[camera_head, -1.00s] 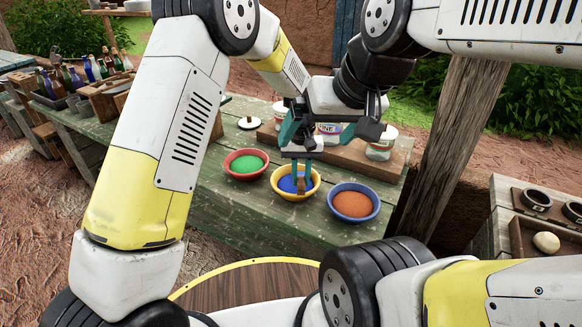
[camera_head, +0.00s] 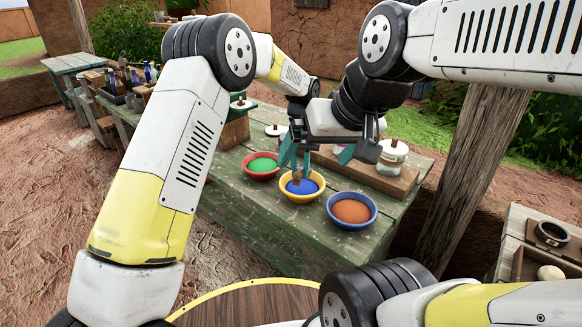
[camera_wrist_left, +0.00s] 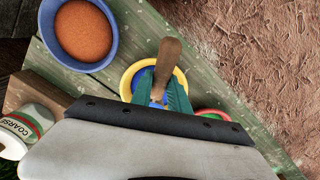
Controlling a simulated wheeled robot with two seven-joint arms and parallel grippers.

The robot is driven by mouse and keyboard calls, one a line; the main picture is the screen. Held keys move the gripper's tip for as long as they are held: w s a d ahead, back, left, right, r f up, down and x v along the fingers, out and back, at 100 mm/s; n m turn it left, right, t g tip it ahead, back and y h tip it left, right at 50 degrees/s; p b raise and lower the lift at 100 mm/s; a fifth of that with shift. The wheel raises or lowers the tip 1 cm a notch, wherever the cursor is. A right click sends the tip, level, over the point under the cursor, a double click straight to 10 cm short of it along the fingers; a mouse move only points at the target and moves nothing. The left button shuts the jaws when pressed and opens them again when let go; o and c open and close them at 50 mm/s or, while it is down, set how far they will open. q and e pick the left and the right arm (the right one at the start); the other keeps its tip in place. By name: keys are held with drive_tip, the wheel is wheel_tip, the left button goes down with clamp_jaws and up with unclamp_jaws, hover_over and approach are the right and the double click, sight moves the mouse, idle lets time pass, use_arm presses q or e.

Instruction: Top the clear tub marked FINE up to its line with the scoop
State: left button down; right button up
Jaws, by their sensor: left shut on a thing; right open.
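My left gripper (camera_head: 296,160) is shut on the wooden handle of the scoop (camera_wrist_left: 168,60), over the yellow bowl of blue powder (camera_head: 317,190). The scoop's working end is hidden, so I cannot tell whether it holds powder. The same bowl shows behind the fingers in the left wrist view (camera_wrist_left: 127,84). My right gripper (camera_head: 358,152) is open behind and to the right of the left one, near the tubs on the wooden board (camera_head: 378,180). The tub marked FINE is almost wholly hidden behind the right gripper; its fill level cannot be seen.
A red bowl of green powder (camera_head: 262,174) and a blue bowl of orange powder (camera_head: 351,224) flank the yellow bowl. A tub marked COARSE (camera_wrist_left: 22,130) stands behind the orange powder. A wooden post (camera_head: 474,165) rises at the bench's right. The green bench's front is clear.

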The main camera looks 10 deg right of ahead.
sight(298, 171)
use_arm(q)
drive_tip(key=shift+s+a+r+t+h, duration=0.25)
drive_tip(key=shift+s+t, duration=0.15)
drive_tip(key=shift+t, duration=0.25)
drive_tip(key=shift+s+a+r+t+h, duration=0.15)
drive_tip(key=shift+s+r+t+h, duration=0.2)
drive_tip(key=shift+t, duration=0.3)
drive_tip(key=shift+s+a+r+t+h, duration=0.2)
drive_tip(key=shift+s+t+h, duration=0.3)
drive_tip(key=shift+t, duration=0.6)
